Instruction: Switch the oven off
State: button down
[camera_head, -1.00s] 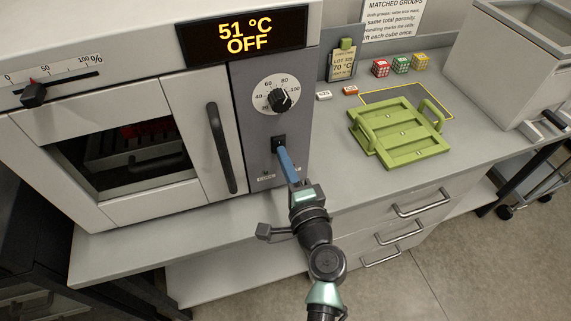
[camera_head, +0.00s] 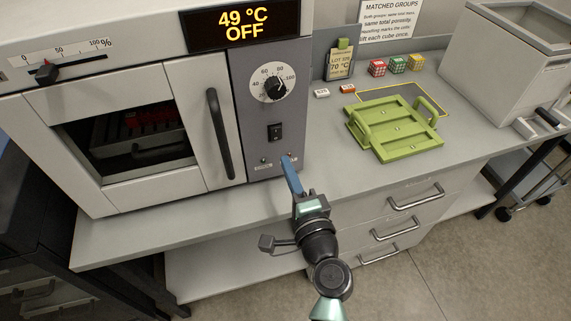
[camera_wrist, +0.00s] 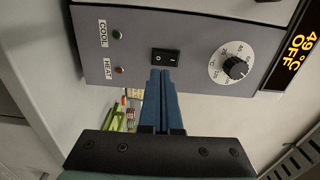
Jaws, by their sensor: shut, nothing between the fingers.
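The oven (camera_head: 182,164) stands at the left of the head view. Its display (camera_head: 241,23) reads 49 °C and OFF. Its black rocker switch (camera_head: 274,132) sits on the grey panel below the temperature dial (camera_head: 272,84); the switch also shows in the wrist view (camera_wrist: 166,56). My gripper (camera_head: 288,162) is shut and empty, its blue fingers just below the switch in the head view. In the wrist view the fingertips (camera_wrist: 160,72) point at the switch, apparently a little short of it. The COOL lamp (camera_wrist: 117,35) looks green and the HEAT lamp (camera_wrist: 120,70) dull orange.
A grey box-shaped unit (camera_head: 500,75) stands at the far right. The oven door handle (camera_head: 219,135) is left of the panel.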

jog(key=f+b+v, duration=0.1)
jog(key=v, duration=0.6)
jog(key=shift+s+d+b, duration=0.15)
jog(key=shift+s+b, duration=0.15)
jog(key=shift+b, duration=0.05)
dwell(2.2)
